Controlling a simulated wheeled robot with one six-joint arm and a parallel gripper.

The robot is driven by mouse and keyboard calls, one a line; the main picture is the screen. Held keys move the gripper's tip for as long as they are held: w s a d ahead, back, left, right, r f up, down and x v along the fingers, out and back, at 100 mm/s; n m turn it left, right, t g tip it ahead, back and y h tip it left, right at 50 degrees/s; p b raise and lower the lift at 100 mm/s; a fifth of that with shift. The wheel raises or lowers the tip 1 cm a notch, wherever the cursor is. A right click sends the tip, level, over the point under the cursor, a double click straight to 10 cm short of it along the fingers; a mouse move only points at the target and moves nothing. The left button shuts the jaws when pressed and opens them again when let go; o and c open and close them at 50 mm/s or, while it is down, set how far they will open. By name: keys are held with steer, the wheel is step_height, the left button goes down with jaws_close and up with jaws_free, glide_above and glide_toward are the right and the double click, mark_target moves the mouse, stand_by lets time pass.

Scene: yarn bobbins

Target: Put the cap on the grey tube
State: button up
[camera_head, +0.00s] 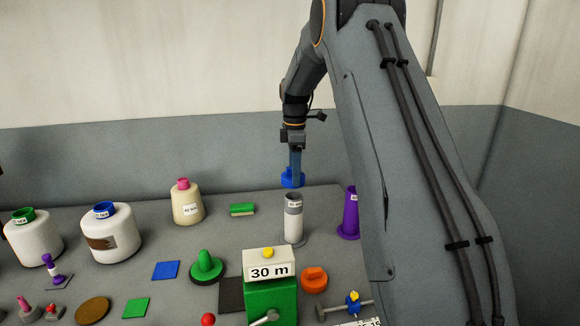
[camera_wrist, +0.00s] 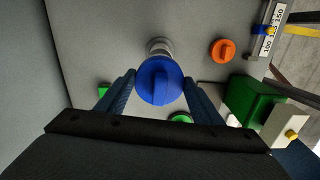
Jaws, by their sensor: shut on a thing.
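My gripper (camera_head: 296,167) is shut on a blue cap (camera_head: 292,179). In the wrist view the round cap (camera_wrist: 160,82) sits between the two blue fingers of my gripper (camera_wrist: 160,76).
A purple cone (camera_head: 350,215) stands right of the tube. A green block (camera_head: 242,210) lies to its left. An orange knob (camera_head: 314,280) and a green box with a "30 m" sign (camera_head: 270,301) are in front. A cream bobbin (camera_head: 187,205) stands farther left.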

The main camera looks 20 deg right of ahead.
steer(key=shift+d+r, duration=0.1)
steer(key=shift+d, duration=0.1)
step_height(320, 180, down, 3)
steer(key=shift+f, duration=0.15)
stand_by(0.5)
steer(key=shift+s, duration=0.15)
